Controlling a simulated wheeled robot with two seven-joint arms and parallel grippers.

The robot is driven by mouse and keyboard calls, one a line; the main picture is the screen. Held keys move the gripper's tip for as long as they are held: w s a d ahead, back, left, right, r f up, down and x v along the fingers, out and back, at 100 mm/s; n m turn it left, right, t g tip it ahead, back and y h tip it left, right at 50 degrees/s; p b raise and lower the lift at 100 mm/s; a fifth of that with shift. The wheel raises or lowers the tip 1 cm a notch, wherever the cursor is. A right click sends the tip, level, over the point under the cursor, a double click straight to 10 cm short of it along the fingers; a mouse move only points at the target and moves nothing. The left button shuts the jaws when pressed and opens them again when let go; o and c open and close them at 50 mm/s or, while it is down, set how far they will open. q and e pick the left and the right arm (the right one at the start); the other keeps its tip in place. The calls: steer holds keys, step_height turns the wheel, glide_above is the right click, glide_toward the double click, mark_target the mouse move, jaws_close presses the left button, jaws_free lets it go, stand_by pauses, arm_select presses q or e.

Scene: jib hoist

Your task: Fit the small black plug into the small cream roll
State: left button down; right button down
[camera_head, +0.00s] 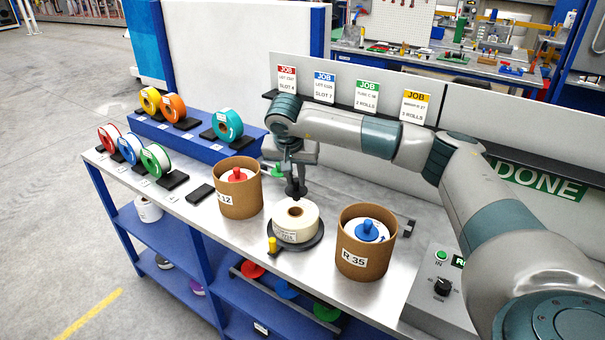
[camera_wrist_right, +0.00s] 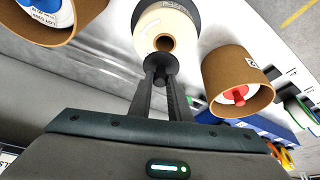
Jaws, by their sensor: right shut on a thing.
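The small cream roll (camera_head: 297,222) lies flat on a dark round base on the bench, with a brown core hole at its top. It also shows in the wrist view (camera_wrist_right: 180,20), its hole (camera_wrist_right: 166,42) just beyond the fingers. My right gripper (camera_head: 294,182) is above the roll, pointing down. In the wrist view its two fingers are shut on the small black plug (camera_wrist_right: 160,63). The plug appears right by the core hole, overlapping its edge in that view; I cannot tell whether it touches. My left gripper is in neither view.
A cardboard tub with a red knob (camera_head: 240,200) stands left of the roll, and one with a blue knob (camera_head: 364,255) right of it. A yellow peg (camera_head: 272,245) stands at the base's edge. Coloured spools (camera_head: 228,125) stand at the left. A control box (camera_head: 440,287) is at the right.

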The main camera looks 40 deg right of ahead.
mark_target(294, 189)
steer(key=shift+w+a, duration=0.15)
steer(key=shift+a, duration=0.05)
steer(key=shift+f, duration=0.1)
steer(key=shift+f, duration=0.15)
steer(key=shift+d+f+b, duration=0.1)
steer(key=shift+f+b, duration=0.6)
steer(key=shift+f, duration=0.85)
steer(key=shift+f, duration=0.35)
steer(key=shift+f+b, duration=0.8)
steer(key=shift+b, duration=0.05)
steer(key=shift+f+b, duration=0.65)
steer(key=shift+f, duration=0.15)
stand_by(0.9)
